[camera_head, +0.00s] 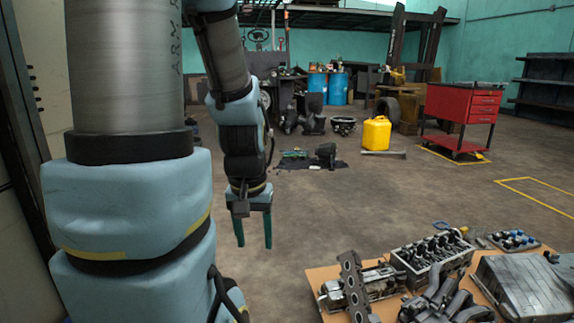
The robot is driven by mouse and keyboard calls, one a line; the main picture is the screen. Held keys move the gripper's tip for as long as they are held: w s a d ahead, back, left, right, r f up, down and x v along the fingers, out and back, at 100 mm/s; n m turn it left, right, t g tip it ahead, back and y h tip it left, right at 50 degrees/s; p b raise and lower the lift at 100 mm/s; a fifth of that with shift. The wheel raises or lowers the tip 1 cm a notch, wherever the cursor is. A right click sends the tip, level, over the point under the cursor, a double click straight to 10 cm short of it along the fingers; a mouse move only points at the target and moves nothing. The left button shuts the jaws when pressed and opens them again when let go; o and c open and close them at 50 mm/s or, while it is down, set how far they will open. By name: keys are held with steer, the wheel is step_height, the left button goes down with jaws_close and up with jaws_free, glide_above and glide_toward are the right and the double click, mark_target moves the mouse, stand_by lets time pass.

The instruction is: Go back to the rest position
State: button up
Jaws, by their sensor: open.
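My gripper (254,229) hangs at the end of my arm, left of centre in the head view. Its two green fingers point down and stand apart with nothing between them. Bare concrete floor shows behind and around it. My gripper is to the left of the low board (318,280) with the engine parts and does not touch it. My large blue and grey arm links fill the left of the view and hide what lies behind them.
Engine parts, among them an engine block (432,257), lie on the board at lower right. A yellow canister (376,134) and a red tool cart (462,115) stand farther back. Parts lie on a dark mat (290,163) behind my gripper.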

step_height(320, 180, up, 22)
steer(key=p, duration=2)
steer(key=shift+r+p, duration=0.15)
steer(key=shift+p, duration=0.25)
